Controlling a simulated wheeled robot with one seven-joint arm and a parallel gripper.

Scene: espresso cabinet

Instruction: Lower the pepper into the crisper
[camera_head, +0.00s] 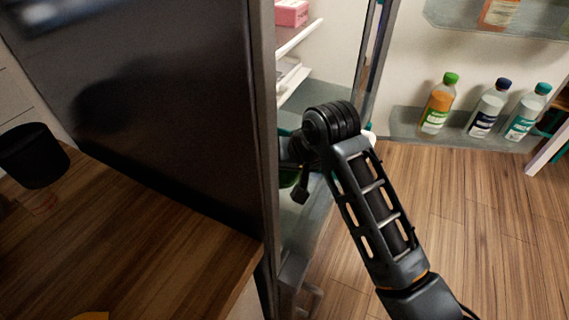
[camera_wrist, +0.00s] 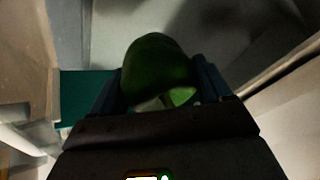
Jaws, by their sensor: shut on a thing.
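The green pepper (camera_wrist: 155,62) sits between the two fingers of my gripper (camera_wrist: 158,88) in the wrist view. The fingers are shut on its sides. In the head view my arm reaches into the open fridge, and my wrist hides most of the gripper. A bit of green (camera_head: 288,178) shows behind the wrist; I cannot tell whether it is the pepper. A pale translucent part (camera_head: 295,240) low in the fridge may be the crisper, but its opening is hidden. In the wrist view, pale surfaces lie beyond the pepper.
The dark fridge side (camera_head: 150,100) stands close left of my arm. A pink box (camera_head: 291,13) is on an upper shelf. The open door on the right holds several bottles, one orange (camera_head: 437,105). A dark green item (camera_wrist: 78,97) lies left of the pepper. A wooden counter (camera_head: 130,245) is at left.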

